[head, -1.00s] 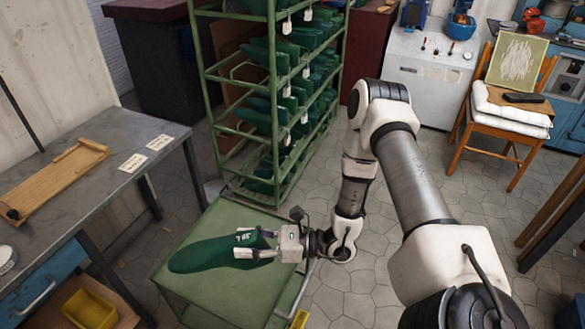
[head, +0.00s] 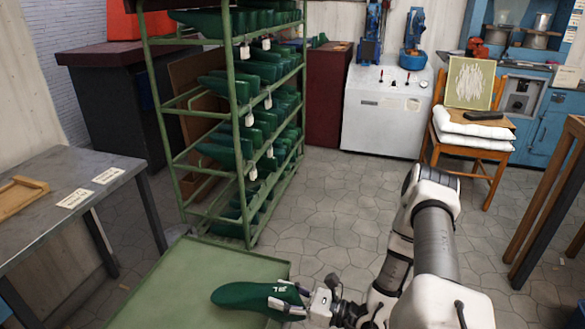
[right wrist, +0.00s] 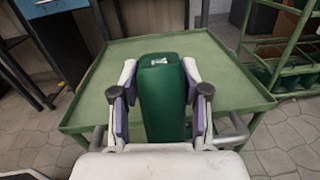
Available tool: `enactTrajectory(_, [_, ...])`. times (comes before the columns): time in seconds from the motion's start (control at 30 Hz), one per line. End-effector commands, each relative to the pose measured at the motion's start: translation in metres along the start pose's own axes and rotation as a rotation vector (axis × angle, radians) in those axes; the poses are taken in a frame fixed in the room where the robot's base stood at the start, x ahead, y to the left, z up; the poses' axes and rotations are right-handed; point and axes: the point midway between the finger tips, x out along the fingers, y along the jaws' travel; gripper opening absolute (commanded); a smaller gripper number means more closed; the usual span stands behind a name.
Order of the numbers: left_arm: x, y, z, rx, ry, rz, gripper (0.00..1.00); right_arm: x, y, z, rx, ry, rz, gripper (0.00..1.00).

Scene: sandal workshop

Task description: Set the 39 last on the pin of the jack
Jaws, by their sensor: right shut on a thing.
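My right gripper (head: 302,300) is shut on a dark green last (head: 248,297), with one finger on each side of it. White marking shows on the last near the fingers, but I cannot read it clearly now. In the right wrist view the last (right wrist: 163,95) stands out between the two finger pads (right wrist: 160,100), above the green cart top. I cannot tell whether it touches the cart. I cannot make out a jack or its pin. My left gripper is not in view.
The green cart (head: 180,275) has a raised rim. A green rack (head: 240,130) with several tagged lasts stands behind it. A grey bench (head: 50,215) with a wooden board (head: 20,197) and paper labels is at left. A chair (head: 475,140) stands at right; the floor between is open.

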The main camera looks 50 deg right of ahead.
Motion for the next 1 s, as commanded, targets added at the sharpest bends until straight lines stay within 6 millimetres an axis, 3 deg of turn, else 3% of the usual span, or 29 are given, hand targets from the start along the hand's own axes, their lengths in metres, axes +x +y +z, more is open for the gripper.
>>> enactTrajectory(1.0, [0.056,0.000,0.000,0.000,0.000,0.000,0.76,0.106,0.006,-0.003,-0.002,-0.004,0.003,0.10])
